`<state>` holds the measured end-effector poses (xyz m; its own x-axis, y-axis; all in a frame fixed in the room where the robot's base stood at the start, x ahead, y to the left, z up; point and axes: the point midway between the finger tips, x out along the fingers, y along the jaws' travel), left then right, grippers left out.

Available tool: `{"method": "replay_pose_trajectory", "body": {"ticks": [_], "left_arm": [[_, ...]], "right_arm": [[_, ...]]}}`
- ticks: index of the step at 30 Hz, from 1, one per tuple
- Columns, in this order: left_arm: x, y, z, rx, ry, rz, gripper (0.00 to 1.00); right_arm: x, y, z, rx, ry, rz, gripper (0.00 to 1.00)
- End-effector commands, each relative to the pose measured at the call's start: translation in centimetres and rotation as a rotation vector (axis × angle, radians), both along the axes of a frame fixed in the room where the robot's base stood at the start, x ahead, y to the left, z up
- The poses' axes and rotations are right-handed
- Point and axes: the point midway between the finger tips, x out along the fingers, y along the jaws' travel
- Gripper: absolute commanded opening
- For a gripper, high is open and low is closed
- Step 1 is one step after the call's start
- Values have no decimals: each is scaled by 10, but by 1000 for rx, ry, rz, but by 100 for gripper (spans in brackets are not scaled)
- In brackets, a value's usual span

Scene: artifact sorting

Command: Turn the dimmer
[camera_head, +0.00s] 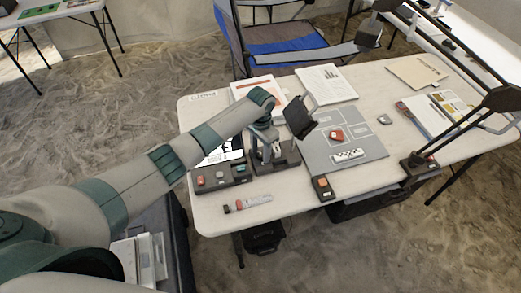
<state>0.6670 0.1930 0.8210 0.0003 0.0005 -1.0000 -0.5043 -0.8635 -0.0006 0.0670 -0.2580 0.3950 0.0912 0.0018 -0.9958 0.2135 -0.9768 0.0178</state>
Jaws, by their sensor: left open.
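My left arm reaches in from the left over the white table. My left gripper (265,148) points down, open, over a dark device base (290,160) on the near side of the table. I cannot tell if it touches anything. A small black box with an orange part on top (322,187) sits at the near table edge, right of the gripper. A black desk lamp (470,128) stands on a small dark base (418,163) with a reddish spot at the right. I cannot tell which part is the dimmer. My right gripper does not show.
A grey mat (368,145) holds a red piece (336,135) and a checkered scale bar (348,155). A dark tray with small pieces (221,177) and a tube (248,203) lie at the near left. A black panel (298,117) stands upright beside my gripper. A blue chair (275,45) is behind.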

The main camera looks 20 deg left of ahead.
Motion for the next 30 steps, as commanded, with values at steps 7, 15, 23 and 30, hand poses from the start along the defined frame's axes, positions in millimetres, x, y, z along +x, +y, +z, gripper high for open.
{"method": "replay_pose_trajectory", "body": {"ticks": [7, 15, 23, 30], "left_arm": [[0, 0, -2, 1, 1, 0, 40], [0, 0, -2, 0, 0, 0, 0], [0, 0, -1, 0, 0, -9, 0], [0, 0, -1, 0, 0, -73, 0]], "right_arm": [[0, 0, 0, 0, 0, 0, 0], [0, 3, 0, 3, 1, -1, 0], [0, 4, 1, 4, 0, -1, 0], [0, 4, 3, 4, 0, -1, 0]]}}
